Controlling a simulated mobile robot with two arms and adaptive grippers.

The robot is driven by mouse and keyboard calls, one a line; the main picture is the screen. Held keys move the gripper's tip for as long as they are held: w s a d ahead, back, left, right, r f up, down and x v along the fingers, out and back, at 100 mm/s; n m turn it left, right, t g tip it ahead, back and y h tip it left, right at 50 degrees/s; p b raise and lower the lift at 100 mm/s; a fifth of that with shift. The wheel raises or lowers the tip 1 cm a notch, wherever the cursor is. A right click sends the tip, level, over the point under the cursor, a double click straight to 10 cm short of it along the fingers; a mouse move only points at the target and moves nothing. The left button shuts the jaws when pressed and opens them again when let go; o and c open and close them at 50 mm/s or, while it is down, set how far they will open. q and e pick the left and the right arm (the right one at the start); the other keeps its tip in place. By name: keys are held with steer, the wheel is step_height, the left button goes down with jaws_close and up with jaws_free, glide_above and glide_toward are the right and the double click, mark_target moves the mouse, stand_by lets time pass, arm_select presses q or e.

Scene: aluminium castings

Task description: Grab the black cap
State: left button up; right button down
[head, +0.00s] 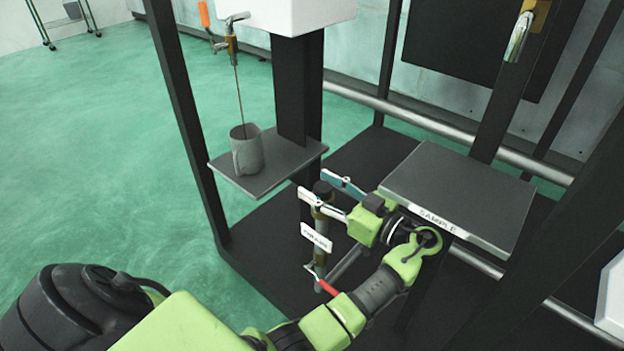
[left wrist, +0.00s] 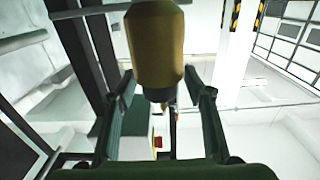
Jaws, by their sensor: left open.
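The black cap (head: 322,187) sits on top of an upright brass drain pipe (head: 320,258) in the head view. My left gripper (head: 327,191) comes in from the right side, its two fingers spread on either side of the cap. The fingers look open and I see no clear contact. In the left wrist view the brass body (left wrist: 155,45) hangs down from the top, with the dark cap (left wrist: 158,95) at its lower end between the open fingers (left wrist: 162,100). My right gripper is in neither view.
A white label (head: 316,238) and a red handle (head: 328,288) are on the pipe below the cap. A grey shelf marked SAMPLE (head: 460,190) is close on the right. A small shelf (head: 280,170) with a grey cup (head: 247,152) stands at the left behind.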

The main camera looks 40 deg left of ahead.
arm_select(q)
steer(key=shift+d, duration=0.1)
steer(key=c, duration=1)
steer(key=shift+c, duration=0.2)
steer(key=shift+r, duration=0.15)
